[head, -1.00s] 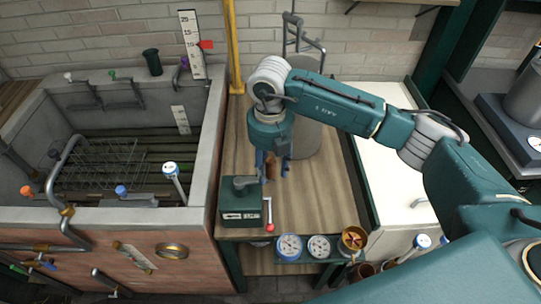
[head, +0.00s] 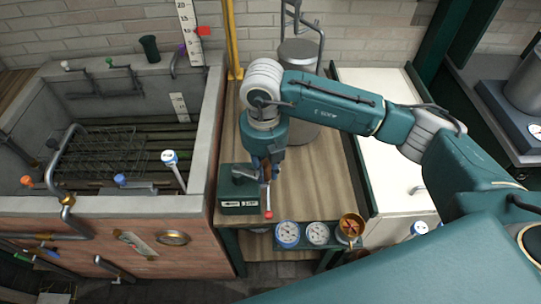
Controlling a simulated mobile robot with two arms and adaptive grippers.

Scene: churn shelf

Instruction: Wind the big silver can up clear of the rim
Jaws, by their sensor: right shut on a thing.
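The big silver can (head: 299,56) is a tall grey cylinder at the back of the wooden bench. My right arm crosses in front of its middle. Its foot is partly hidden, and I cannot tell whether it touches the bench. A dark green winch box (head: 239,190) sits at the bench's front left, with a red-tipped metal lever (head: 268,206) at its right side. My right gripper (head: 265,172) points down beside the winch, shut on a brown handle (head: 263,161) that its fingers partly cover. My left gripper is not in view.
A concrete trough (head: 211,130) with a wire rack stands left of the bench. A bent metal pipe frame (head: 322,40) rises behind the can. Dials (head: 288,234) and a brass cup (head: 352,226) sit at the bench's front edge. A white counter (head: 385,180) lies right.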

